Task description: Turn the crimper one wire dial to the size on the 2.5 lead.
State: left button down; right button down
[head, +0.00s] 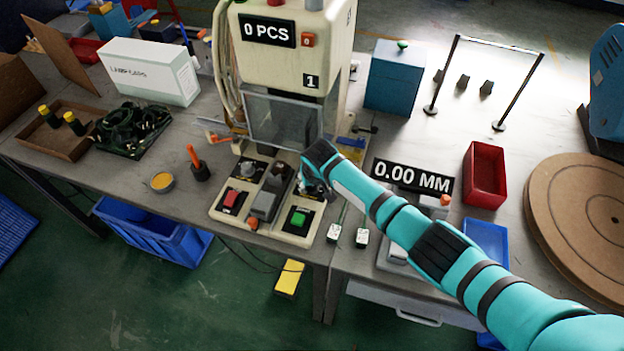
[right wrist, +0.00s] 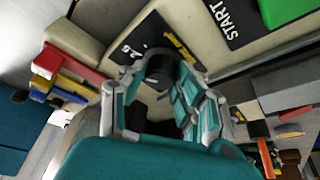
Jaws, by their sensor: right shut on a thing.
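Crimper one (head: 285,50) is a cream machine marked "1" with a "0 PCS" display. Its base panel carries a red button (head: 232,198), a green button (head: 298,218) and a grey knob (head: 247,169). My right gripper (head: 313,185) reaches down at the panel's right side and hides the dial in the head view. In the right wrist view, my right gripper (right wrist: 165,75) has its fingers shut around the black wire dial (right wrist: 158,69). A black label (right wrist: 130,47) with "2.5" is beside it. Two leads end in white tags, left (head: 334,232) and right (head: 362,237); their print is too small to read.
A "0.00 MM" display (head: 412,177) stands right of the crimper, near a red bin (head: 485,175) and a blue box (head: 395,77). A white carton (head: 150,70), a dark cable coil (head: 130,130) and a black cup holding an orange-handled tool (head: 200,170) are to the left.

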jog(key=shift+w+r, duration=0.1)
dwell(0.4)
jog(key=c, duration=1)
grip_release()
jog(key=shift+o, duration=0.2)
jog(key=a+v, duration=0.1)
jog(key=v, duration=1.1)
jog(key=shift+d, duration=0.45)
